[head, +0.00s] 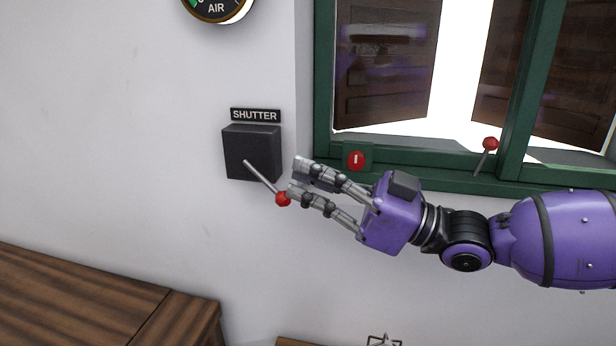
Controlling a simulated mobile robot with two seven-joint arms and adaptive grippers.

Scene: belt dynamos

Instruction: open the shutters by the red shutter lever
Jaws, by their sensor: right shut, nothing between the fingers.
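The red shutter lever is a grey rod (262,178) with a red ball knob (283,199), coming out of a black box (252,152) on the wall under a SHUTTER label (255,115). It slants down to the right. My right gripper (297,178) comes in from the right and is shut and empty. Its fingertips are right beside the red knob in the picture; I cannot tell whether they touch it. The dark brown shutters, left (386,62) and right (570,85), stand swung apart outside the window with a bright gap between them. My left gripper is not in view.
The green window frame (324,75) bears a red button (356,161) and a second red-knobbed lever (490,144) on its sill. An AIR gauge (216,8) hangs above. A wooden top (80,300) stands low at left. The wall left of the box is clear.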

